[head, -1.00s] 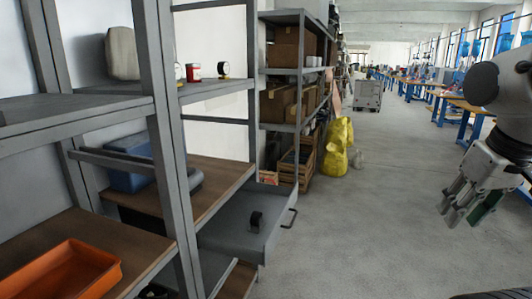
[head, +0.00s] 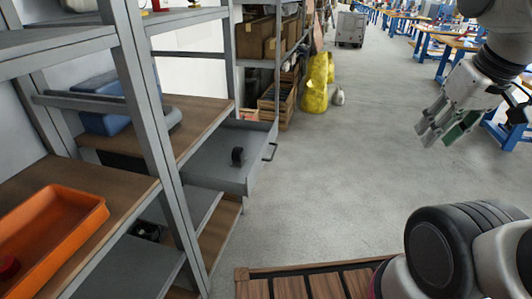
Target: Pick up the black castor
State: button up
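The black castor (head: 237,156) is a small dark piece in the open grey drawer (head: 210,168), left of centre in the head view. It rests on the drawer floor, apart from the drawer walls. My gripper (head: 446,138) hangs in the air at the upper right, well away from the drawer. Its grey fingers, one with a green inner face, stand apart and hold nothing that I can see.
The drawer juts from a grey shelf rack, its handle (head: 270,151) facing right. An orange tray (head: 88,213) sits on a shelf at left. A wooden pallet (head: 315,286) lies at the bottom. Yellow bags (head: 316,90) stand behind. The floor between drawer and gripper is clear.

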aim_at(238, 160)
jog(key=i+u, duration=0.35)
jog(key=i+j+u, duration=0.1)
jog(key=u, duration=0.25)
jog(key=i+l+u, duration=0.1)
jog(key=i+u, duration=0.25)
